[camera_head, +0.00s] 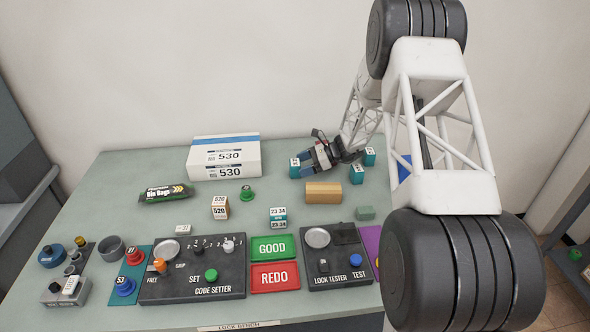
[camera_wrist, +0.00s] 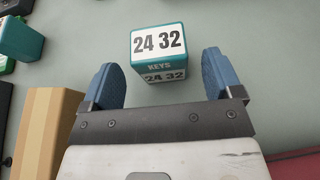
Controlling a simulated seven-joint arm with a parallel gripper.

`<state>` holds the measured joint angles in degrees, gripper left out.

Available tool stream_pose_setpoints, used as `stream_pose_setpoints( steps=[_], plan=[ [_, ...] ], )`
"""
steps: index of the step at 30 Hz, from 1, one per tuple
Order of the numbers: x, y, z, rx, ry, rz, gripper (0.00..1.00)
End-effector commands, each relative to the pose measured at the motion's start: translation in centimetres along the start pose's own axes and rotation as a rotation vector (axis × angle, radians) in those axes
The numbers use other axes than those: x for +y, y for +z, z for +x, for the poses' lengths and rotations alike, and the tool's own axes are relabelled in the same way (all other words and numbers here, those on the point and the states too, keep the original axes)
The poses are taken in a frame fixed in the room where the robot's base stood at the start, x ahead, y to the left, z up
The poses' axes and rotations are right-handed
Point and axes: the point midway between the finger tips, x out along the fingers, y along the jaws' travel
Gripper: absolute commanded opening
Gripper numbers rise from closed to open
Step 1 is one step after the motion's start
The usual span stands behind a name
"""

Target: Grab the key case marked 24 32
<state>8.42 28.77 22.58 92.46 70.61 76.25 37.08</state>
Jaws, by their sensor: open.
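The teal key case with a white label marked 24 32 (camera_wrist: 158,52) stands upright in the wrist view, just ahead of my gripper (camera_wrist: 160,72). The two blue fingers are apart, one to each side of the case's near part, with visible gaps. I cannot tell whether the fingers are level with it. In the head view, the teal case (camera_head: 295,168) at the tips of my gripper (camera_head: 307,162) appears to be the same one; its label is too small to read there.
A tan block (camera_head: 323,192) lies close beside my gripper, on the left in the wrist view (camera_wrist: 45,130). Other teal cases stand at right (camera_head: 369,158) (camera_head: 356,174), and one marked 23 34 (camera_head: 278,218) stands nearer. A white 530 box (camera_head: 223,158) is to the left.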

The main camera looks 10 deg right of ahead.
Motion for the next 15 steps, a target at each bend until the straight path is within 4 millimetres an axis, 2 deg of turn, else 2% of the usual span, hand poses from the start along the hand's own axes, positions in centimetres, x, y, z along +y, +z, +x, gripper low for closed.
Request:
stream_pose_setpoints(
  steps=[7, 15],
  plan=[
    [-0.1, 0.1, 2.8, 0.001, 0.001, 0.000, 0.85],
    [-0.1, 0.1, 3.6, 0.000, -0.001, 0.000, 0.85]
  ],
)
